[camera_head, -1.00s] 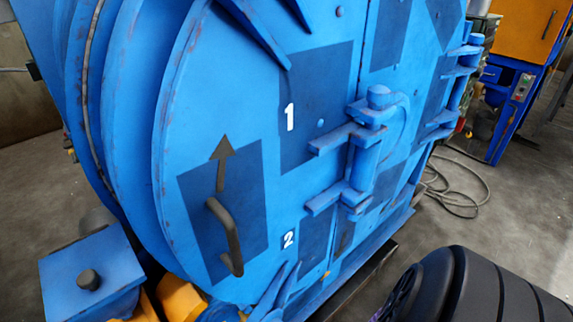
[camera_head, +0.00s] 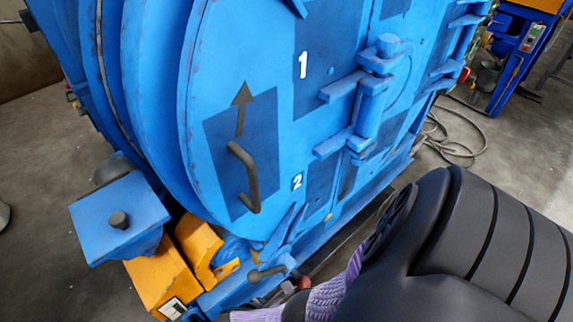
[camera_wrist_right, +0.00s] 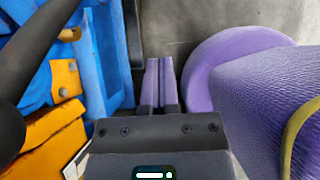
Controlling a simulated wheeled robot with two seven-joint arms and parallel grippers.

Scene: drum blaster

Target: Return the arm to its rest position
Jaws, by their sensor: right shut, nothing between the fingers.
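My right arm (camera_head: 460,235), dark grey with a purple ribbed part, enters the camera_head view from the lower right. It stands in front of the blue drum machine (camera_head: 160,110). In the right wrist view my right gripper (camera_wrist_right: 161,62) has its two purple fingers together, with nothing between them. The fingers point over the grey floor, just right of blue and orange machine parts. No contact with the machine shows. My left arm and gripper are not in the camera_head view.
The round door carries a dark curved handle (camera_head: 243,176) and a hinged latch (camera_head: 375,75). A cable (camera_head: 455,145) lies on the floor at right.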

